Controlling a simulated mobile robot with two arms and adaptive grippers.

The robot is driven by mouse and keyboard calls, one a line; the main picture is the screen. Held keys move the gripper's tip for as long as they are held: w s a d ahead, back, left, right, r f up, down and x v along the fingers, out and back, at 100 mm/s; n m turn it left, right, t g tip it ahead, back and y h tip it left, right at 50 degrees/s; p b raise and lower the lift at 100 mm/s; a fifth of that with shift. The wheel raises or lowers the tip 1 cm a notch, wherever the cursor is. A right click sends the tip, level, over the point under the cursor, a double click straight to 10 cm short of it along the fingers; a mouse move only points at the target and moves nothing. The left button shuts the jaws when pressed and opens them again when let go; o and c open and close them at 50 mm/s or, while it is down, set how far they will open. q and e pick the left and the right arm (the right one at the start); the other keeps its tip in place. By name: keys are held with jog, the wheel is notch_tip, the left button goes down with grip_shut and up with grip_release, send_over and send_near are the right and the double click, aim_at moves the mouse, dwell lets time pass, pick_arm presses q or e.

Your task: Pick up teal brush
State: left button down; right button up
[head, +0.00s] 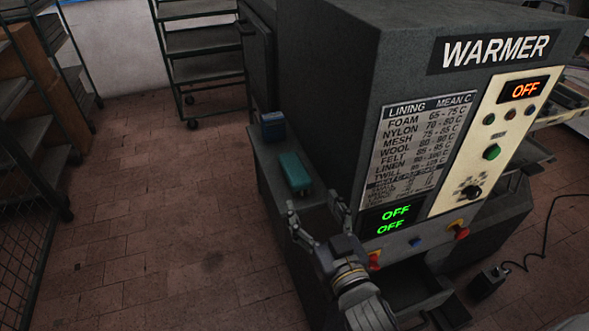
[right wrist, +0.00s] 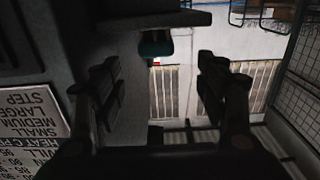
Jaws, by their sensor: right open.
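The teal brush (head: 295,171) lies on the narrow dark side shelf (head: 262,180) of the warmer. It looks like a teal block. A dark teal shape that appears to be the brush (right wrist: 156,43) shows in the right wrist view, beyond the gap between the fingers. My right gripper (head: 316,212) is open and empty, just on the near side of the brush and apart from it. Its two spread fingers also show in the right wrist view (right wrist: 156,75). My left gripper is not in view.
A blue block (head: 272,126) sits behind the teal brush on the same shelf. The warmer (head: 345,80) rises right beside the shelf, with OFF displays and a lining chart. Wheeled racks (head: 205,50) stand at the back and left. The tiled floor left of the shelf is clear.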

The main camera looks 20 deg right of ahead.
aim_at(296, 171)
jog(key=w, duration=0.2)
jog(key=w+p, duration=0.2)
jog(key=w, duration=0.1)
jog(key=shift+w+r, duration=0.3)
jog(key=shift+w, duration=0.6)
jog(key=shift+w+p, duration=0.4)
jog(key=shift+w, duration=0.1)
jog(key=w, duration=0.2)
jog(key=w+p, duration=0.1)
jog(key=shift+w+f, duration=0.1)
jog(key=shift+f, duration=0.15)
jog(key=shift+w+f, duration=0.1)
jog(key=shift+w, duration=0.45)
jog(key=shift+s, duration=0.1)
jog(key=shift+c, duration=0.6)
jog(key=c, duration=1.1)
